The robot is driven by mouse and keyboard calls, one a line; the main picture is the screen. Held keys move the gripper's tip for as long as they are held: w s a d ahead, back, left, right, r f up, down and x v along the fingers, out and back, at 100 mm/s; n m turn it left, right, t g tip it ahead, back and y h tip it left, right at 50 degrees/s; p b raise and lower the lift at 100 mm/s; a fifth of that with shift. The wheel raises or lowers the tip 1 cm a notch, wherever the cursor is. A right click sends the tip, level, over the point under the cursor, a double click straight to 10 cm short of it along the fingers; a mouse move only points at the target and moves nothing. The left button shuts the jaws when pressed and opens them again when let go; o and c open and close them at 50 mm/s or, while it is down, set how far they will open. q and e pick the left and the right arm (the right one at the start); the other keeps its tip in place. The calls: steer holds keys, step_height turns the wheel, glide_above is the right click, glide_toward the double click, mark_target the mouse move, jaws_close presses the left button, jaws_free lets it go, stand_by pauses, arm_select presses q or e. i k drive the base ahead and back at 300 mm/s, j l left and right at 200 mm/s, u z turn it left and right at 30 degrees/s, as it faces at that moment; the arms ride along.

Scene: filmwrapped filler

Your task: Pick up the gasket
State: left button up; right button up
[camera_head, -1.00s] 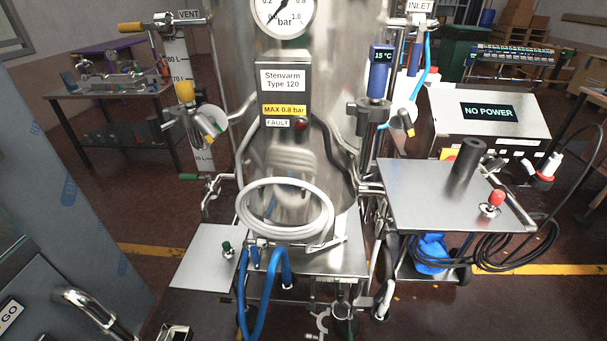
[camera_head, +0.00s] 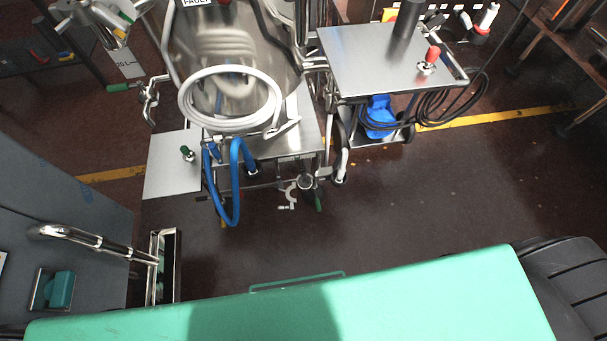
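No part is clearly recognisable as the gasket. A thick white ring or coil (camera_head: 230,124) rests at the front of the steel tank (camera_head: 221,45), above a steel shelf; I cannot tell whether it is a gasket or a coiled hose. A small open metal clamp (camera_head: 288,195) shows low under the tank, beside a round pipe end (camera_head: 305,181). Neither of my grippers is in view.
A steel-topped cart (camera_head: 365,65) stands right of the tank, with black cable (camera_head: 445,105) beside it. A small steel side plate (camera_head: 172,168) is at left. Blue hose (camera_head: 235,190) hangs in front. A grey cabinet (camera_head: 60,225) stands left. Open floor (camera_head: 420,195) lies at right.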

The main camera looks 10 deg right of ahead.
mark_target(302, 168)
steer(key=l+z, duration=0.3)
steer(key=l, duration=0.45)
steer(key=i+l+z, duration=0.15)
steer(key=l+z, duration=0.15)
steer(key=l, duration=0.4)
